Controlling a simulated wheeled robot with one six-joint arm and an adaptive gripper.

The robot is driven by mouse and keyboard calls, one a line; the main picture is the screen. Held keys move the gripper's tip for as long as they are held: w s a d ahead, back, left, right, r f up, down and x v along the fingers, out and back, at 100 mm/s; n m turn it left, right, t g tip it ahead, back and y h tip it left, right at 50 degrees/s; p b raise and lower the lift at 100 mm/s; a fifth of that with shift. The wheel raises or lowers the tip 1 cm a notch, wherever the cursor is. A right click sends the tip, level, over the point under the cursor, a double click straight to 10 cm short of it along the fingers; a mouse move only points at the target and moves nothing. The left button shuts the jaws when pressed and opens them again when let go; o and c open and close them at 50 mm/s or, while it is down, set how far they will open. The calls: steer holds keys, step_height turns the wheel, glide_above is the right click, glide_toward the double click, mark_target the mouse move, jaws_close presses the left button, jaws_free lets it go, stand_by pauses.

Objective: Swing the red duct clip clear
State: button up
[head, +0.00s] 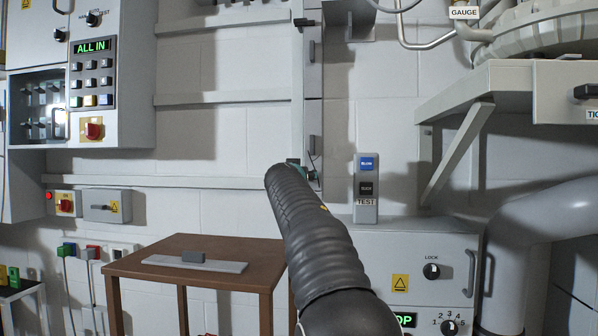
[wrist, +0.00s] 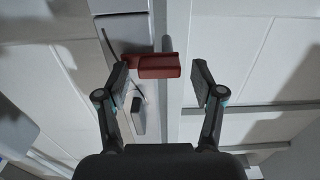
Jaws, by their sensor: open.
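The red duct clip (wrist: 158,67) shows in the wrist view as a small dark red block with a raised tab at its left and an upright edge at its right. It sits against a pale vertical post or duct edge. My gripper (wrist: 160,82) is open, with one finger on each side of the clip and a gap on both sides, wider at the right. I cannot tell whether the fingertips reach the clip's depth. In the head view my arm hides the clip and most of my gripper.
A grey vertical rail (head: 312,90) with cabinet edges runs up the wall there. A TEST button box (head: 366,213) stands on a grey cabinet (head: 455,249) to the right. A brown table (head: 193,272) stands at lower left. A thin dark rod and grey handle (wrist: 136,114) lie near the left finger.

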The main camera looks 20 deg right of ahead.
steer(key=shift+w, duration=0.1)
steer(key=c, duration=1.1)
steer(key=shift+c, duration=0.2)
steer(key=shift+w+a+r+n+p, duration=0.15)
steer(key=shift+n+p, duration=0.35)
steer(key=shift+n, duration=2.5)
steer(key=shift+w+a+f+n+p, duration=0.2)
steer(key=shift+n+p, duration=0.35)
steer(key=shift+n, duration=2.45)
steer(key=shift+w+a+r+n+p, duration=0.1)
steer(key=shift+a+r+n+p, duration=0.3)
steer(key=shift+n, duration=2.6)
steer(key=shift+d+f, duration=0.15)
steer(key=shift+f, duration=0.05)
